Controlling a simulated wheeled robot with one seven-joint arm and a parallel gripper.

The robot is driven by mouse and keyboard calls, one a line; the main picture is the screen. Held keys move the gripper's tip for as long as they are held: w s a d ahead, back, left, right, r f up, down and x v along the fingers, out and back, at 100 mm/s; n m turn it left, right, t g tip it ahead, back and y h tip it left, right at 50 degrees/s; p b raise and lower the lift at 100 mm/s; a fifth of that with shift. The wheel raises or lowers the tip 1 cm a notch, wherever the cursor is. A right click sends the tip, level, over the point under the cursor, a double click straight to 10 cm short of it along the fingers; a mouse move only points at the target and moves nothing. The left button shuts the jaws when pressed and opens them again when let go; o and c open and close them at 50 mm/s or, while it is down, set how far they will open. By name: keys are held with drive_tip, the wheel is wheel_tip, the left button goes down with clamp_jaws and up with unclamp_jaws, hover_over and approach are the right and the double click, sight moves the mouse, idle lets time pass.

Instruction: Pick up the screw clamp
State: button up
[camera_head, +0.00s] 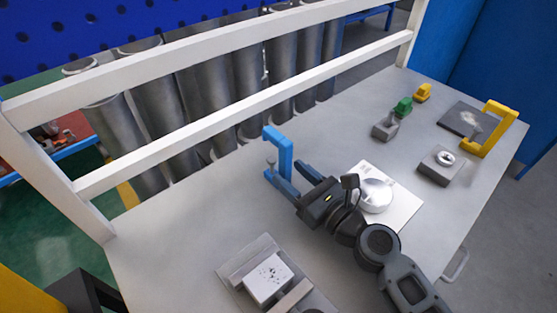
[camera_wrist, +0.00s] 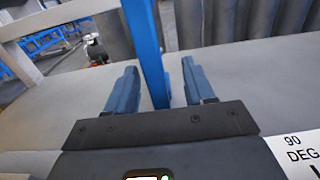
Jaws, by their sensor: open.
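A blue screw clamp (camera_head: 283,152) stands upright on the grey table, with a grey screw at its left side. My gripper (camera_head: 289,178) is open at the clamp's near side, its fingers pointing toward it. In the wrist view, the clamp's blue upright bar (camera_wrist: 148,55) rises between the two open fingers of my gripper (camera_wrist: 160,85). A yellow clamp-shaped frame (camera_head: 497,128) stands at the far right of the table.
A white sheet (camera_head: 402,207) with a round metal part (camera_head: 375,195) lies beneath my arm. A grey fixture with a white block (camera_head: 268,280) sits at the near left. Small grey, green and yellow pieces stand at the right. A white rail (camera_head: 220,118) runs behind the table.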

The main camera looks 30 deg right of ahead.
drive_tip(key=w, duration=0.1)
drive_tip(key=w+a, duration=0.1)
drive_tip(key=w, duration=0.2)
drive_tip(key=shift+w+a+f, duration=0.25)
drive_tip(key=shift+w+f, duration=0.05)
drive_tip(key=shift+c, duration=0.3)
clamp_jaws()
